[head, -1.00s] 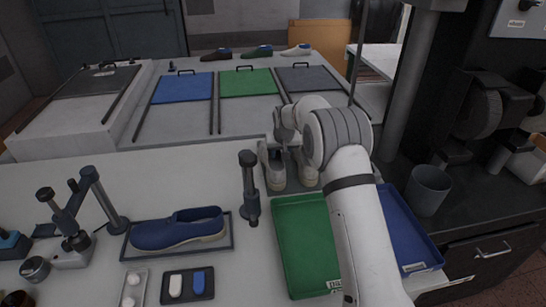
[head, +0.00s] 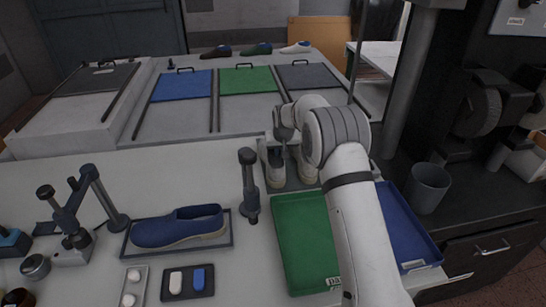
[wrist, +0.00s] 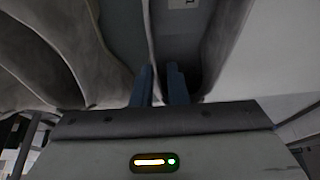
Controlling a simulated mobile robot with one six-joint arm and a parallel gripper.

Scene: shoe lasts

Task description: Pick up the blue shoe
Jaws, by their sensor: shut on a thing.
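The blue shoe (head: 178,228) lies on its side-to-side length on a dark tray (head: 226,243) at the front left of the white table, well apart from my gripper. My gripper (head: 284,148) is over a pair of whitish shoes (head: 275,173) at the back of the table. In the wrist view, my gripper (wrist: 160,85) has its two dark blue fingers close together on the thin upper edge of a grey-white shoe (wrist: 222,45). Its contact point is partly hidden in the head view.
A green tray (head: 278,245) and a blue tray (head: 437,262) flank my arm. A dark post (head: 249,185) stands between the blue shoe and the whitish pair. A small tray (head: 167,297) holds a white and a blue piece. A grey cup (head: 428,188) stands at right.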

